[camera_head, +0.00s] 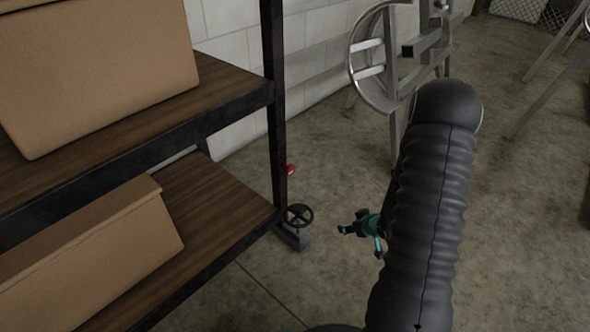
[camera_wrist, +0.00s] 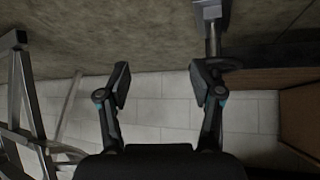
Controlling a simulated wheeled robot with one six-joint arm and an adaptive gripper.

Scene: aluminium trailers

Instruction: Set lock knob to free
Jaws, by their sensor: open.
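A small red knob (camera_head: 290,170) sits on the black post of the shelf rack in the head view. Below it, near the foot of the post, is a black spoked handwheel (camera_head: 299,216). I cannot tell which of the two is the lock knob, nor read its setting. My gripper (camera_head: 358,232) is open and empty, to the right of the handwheel and apart from it. In the wrist view my gripper (camera_wrist: 162,83) has its fingers spread wide. A dark disc, probably the handwheel (camera_wrist: 228,64) seen edge-on, shows just behind the right finger. The red knob is not visible there.
The rack's wooden shelves (camera_head: 222,195) carry cardboard boxes (camera_head: 100,70) at left. The rack's foot (camera_head: 295,239) stands on concrete floor. A metal trailer frame (camera_head: 395,90) stands behind my arm. Floor between the rack and my gripper is clear. A pale block wall (camera_head: 235,35) is behind.

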